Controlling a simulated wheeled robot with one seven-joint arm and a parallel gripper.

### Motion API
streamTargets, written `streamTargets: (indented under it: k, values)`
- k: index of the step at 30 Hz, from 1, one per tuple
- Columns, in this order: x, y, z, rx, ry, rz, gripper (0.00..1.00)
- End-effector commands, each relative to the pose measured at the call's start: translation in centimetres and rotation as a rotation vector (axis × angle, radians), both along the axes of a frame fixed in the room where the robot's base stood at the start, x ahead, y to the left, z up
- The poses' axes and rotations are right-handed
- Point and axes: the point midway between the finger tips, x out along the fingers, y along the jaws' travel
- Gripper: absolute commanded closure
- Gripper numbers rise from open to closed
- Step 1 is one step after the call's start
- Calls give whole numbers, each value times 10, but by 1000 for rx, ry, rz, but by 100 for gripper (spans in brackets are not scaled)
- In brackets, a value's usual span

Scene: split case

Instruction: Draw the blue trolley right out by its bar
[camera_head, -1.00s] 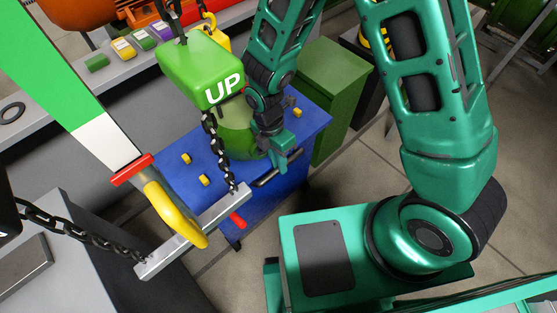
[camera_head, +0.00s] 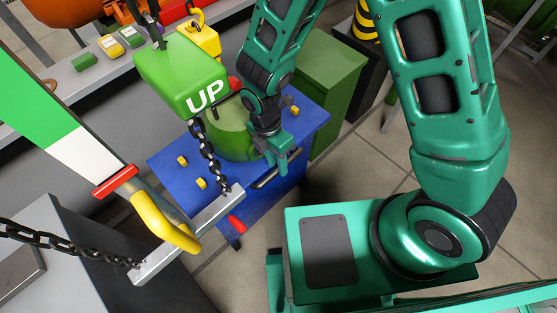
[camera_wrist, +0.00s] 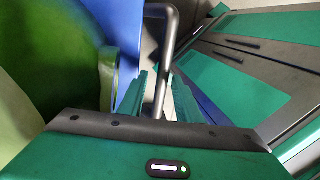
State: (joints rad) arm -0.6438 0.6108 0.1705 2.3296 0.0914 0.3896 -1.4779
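The blue trolley (camera_head: 215,200) stands at the middle of the head view, with yellow knobs on its top and a round green body (camera_head: 228,130) on it. Its dark bar (camera_head: 263,180) runs along the front right edge. My gripper (camera_head: 285,160) reaches down onto the bar from above. In the wrist view the bar (camera_wrist: 163,75) passes between the two teal fingers (camera_wrist: 165,100), which look closed close on either side of it. The exact contact is partly hidden. The trolley's left part is hidden behind hanging gear.
A green block marked UP (camera_head: 185,75) hangs on chain above the trolley. A metal beam (camera_head: 190,235) on chains and a yellow hook (camera_head: 165,225) hang in front at left. A green cabinet (camera_head: 325,85) stands close right of the trolley. Floor (camera_head: 355,160) beyond it is clear.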

Motion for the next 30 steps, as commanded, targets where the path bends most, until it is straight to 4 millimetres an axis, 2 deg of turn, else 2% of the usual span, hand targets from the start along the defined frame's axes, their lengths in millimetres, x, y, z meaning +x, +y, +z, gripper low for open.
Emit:
streamTargets:
  k: [9,13,17,24,30]
  values:
    - [-2,1,1,-1,2,2,66]
    - [0,2,8,0,2,2,66]
    - [3,4,27,1,0,3,66]
    - [11,10,70,2,-1,1,66]
    - [15,12,96,1,1,2,66]
